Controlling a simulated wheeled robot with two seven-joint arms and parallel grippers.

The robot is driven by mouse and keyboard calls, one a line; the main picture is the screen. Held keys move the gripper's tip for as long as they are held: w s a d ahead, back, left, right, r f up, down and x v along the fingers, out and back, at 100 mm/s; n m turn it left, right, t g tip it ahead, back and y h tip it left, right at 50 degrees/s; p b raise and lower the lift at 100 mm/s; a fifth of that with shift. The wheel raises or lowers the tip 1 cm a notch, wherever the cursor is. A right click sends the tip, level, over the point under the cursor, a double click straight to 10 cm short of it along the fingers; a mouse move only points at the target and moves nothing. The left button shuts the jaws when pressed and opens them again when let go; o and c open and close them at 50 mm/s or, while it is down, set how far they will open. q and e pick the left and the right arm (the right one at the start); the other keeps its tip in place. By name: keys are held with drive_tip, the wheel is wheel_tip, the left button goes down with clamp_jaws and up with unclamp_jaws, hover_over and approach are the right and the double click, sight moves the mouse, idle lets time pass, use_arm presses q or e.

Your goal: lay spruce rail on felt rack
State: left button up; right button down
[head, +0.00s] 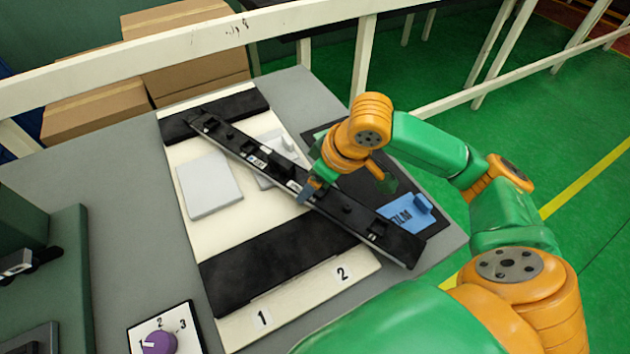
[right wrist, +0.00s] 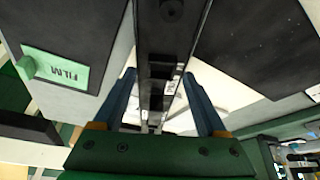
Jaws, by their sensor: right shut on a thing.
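The long black rail (head: 345,208) lies slantwise across the picture, its far end over the back felt strip and its near end over the dark mat at the right. My right gripper (head: 308,190) is shut on it near its middle; in the right wrist view the rail (right wrist: 158,95) runs between the two blue fingers (right wrist: 160,78). The felt rack (head: 185,150) is a cream board with two black felt strips and the labels 1 and 2 at its front edge. Whether the rail touches the rack is hard to tell. My left gripper is not in view.
A grey pad (head: 208,186) and a second light plate (head: 282,145) lie between the strips. A purple dial (head: 160,342) and a green machine (head: 62,285) are at the left. A white railing (head: 190,48) runs behind.

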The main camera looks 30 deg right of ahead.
unclamp_jaws()
drive_tip(key=p+v, duration=0.2)
drive_tip(key=v, duration=1)
drive_tip(key=shift+r, duration=0.15)
